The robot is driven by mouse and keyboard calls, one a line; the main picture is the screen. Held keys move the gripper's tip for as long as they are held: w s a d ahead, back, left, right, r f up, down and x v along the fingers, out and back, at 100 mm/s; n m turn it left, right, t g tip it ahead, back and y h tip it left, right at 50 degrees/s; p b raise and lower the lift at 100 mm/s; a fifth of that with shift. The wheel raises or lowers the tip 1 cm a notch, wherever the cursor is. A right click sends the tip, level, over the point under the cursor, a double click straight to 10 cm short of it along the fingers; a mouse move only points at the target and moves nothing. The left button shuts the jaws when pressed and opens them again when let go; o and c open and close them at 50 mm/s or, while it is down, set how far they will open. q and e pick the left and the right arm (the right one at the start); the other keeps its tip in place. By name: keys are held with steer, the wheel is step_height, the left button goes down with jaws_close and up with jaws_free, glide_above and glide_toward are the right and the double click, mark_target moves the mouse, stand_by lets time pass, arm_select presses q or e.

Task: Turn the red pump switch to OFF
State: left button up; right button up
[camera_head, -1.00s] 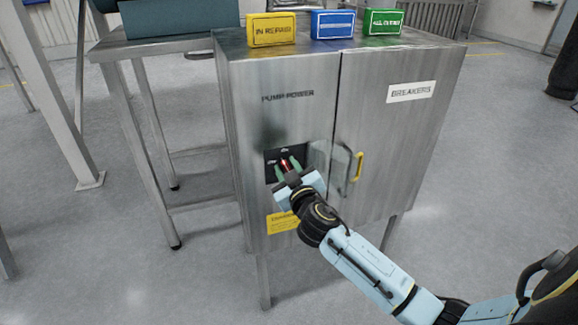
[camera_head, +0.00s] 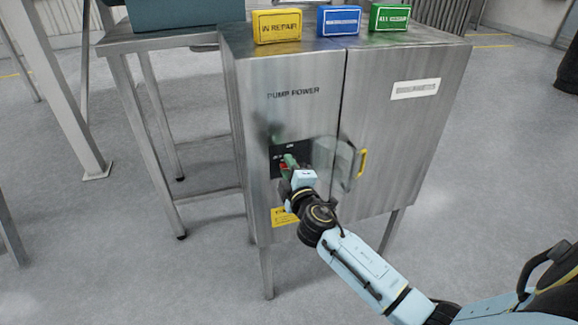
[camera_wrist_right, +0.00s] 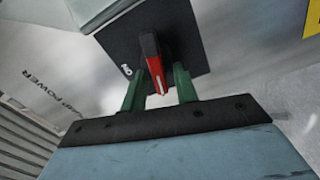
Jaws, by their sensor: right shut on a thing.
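The red pump switch (camera_head: 283,166) sits on a black plate (camera_head: 276,153) in the PUMP POWER door. My right gripper (camera_head: 289,162) is at it, its green fingers on either side of the red handle, and largely covers it. In the right wrist view the red handle (camera_wrist_right: 151,56) stands between the two fingers (camera_wrist_right: 158,78), its white-marked end towards the gripper palm. The ON mark (camera_wrist_right: 126,70) is to the side of the handle there, so the handle does not point at it. The OFF mark cannot be read clearly. My left gripper is out of view.
A clear cover (camera_head: 325,155) stands open right of the plate, close to my gripper. A yellow door handle (camera_head: 362,163) is beyond it. Yellow (camera_head: 277,27), blue (camera_head: 339,20) and green (camera_head: 389,18) boxes stand on the cabinet. A steel table (camera_head: 160,43) is at left.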

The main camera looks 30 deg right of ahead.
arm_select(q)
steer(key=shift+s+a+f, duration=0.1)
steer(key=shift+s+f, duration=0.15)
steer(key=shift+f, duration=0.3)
arm_select(e)
steer(key=n, duration=0.2)
steer(key=shift+f+n, duration=0.25)
steer(key=shift+n, duration=0.15)
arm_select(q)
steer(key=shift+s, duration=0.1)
arm_select(e)
steer(key=o, duration=0.9)
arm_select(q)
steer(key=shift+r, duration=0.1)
arm_select(e)
steer(key=shift+s, duration=0.15)
